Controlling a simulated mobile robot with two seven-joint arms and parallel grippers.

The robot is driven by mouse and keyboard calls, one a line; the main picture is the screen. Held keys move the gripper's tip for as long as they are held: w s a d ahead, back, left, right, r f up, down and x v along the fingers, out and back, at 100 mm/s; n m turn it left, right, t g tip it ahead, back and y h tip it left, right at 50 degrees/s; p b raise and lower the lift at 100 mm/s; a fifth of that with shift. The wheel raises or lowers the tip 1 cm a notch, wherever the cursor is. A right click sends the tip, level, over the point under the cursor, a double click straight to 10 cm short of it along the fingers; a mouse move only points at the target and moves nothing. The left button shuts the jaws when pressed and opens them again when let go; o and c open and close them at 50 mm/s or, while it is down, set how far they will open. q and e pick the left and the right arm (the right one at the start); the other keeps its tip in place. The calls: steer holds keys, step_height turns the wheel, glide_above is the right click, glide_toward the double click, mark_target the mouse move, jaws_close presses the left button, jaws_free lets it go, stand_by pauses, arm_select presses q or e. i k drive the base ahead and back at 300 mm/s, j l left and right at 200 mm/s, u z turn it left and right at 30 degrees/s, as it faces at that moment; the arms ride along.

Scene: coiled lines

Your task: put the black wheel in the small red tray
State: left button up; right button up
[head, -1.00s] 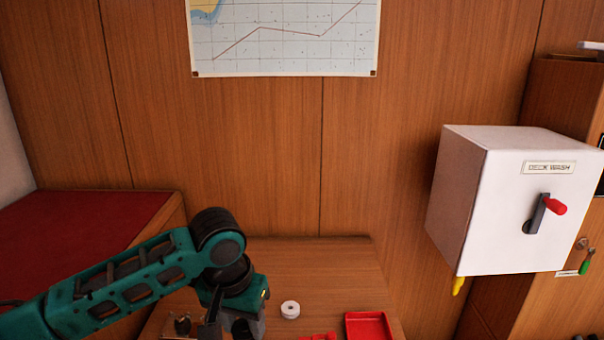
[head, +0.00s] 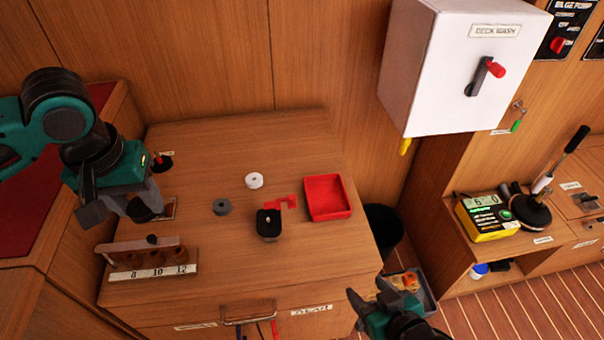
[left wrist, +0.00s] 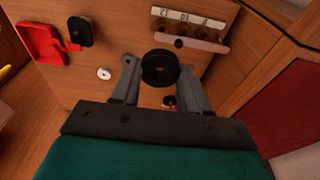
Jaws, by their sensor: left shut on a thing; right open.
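The black wheel (left wrist: 160,68) is between the fingers of my left gripper (left wrist: 158,75), which is shut on it. In the head view the wheel (head: 146,207) is partly covered by the left gripper (head: 122,209), above the left part of the cabinet top. The small red tray (head: 327,197) lies at the right of the top and is empty; it also shows in the left wrist view (left wrist: 41,44). My right gripper (head: 370,299) is open and empty, low in the head view, off the cabinet's front right corner.
A white wheel (head: 254,180) and a grey wheel (head: 221,207) lie on the cabinet top. A black block with a pin (head: 268,224) and a red piece (head: 288,201) are left of the tray. A numbered rack (head: 150,267) stands front left. A white box (head: 450,65) overhangs behind right.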

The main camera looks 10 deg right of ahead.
mark_target(326, 199)
steer(key=i+l+z, duration=0.1)
steer(key=l+z, duration=0.35)
steer(key=i+l+z, duration=0.1)
steer(key=l+z, duration=0.15)
steer(key=z, duration=0.15)
